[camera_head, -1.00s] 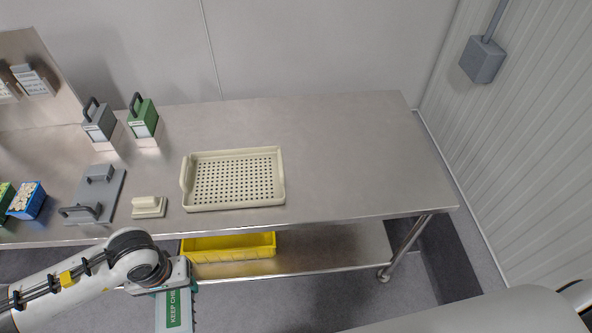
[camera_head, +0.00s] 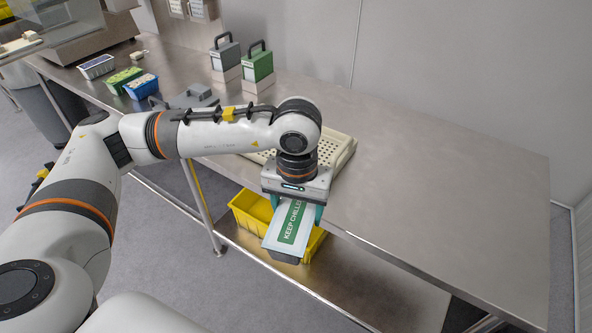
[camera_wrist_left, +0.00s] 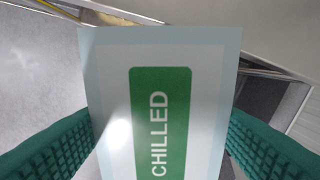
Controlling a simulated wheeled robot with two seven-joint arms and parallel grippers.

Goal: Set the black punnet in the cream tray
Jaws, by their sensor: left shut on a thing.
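The black punnet (camera_head: 289,232) has a pale lid film with a green "KEEP CHILLED" label; its dark side shows at the lower edge. My left gripper (camera_head: 296,206) is shut on it and holds it in front of the table's front edge, above the lower shelf. In the left wrist view the punnet's lid (camera_wrist_left: 160,110) lies between the green ribbed fingers. The cream tray (camera_head: 346,150) is on the table behind my left wrist, with its perforated floor partly hidden by the arm. My right gripper is out of view.
A yellow bin (camera_head: 250,213) sits on the lower shelf under the punnet. Grey (camera_head: 226,56) and green (camera_head: 258,65) handled blocks stand behind the tray. Blue (camera_head: 141,87), green (camera_head: 124,79) and white (camera_head: 97,67) filled punnets are at the left. The table right of the tray is clear.

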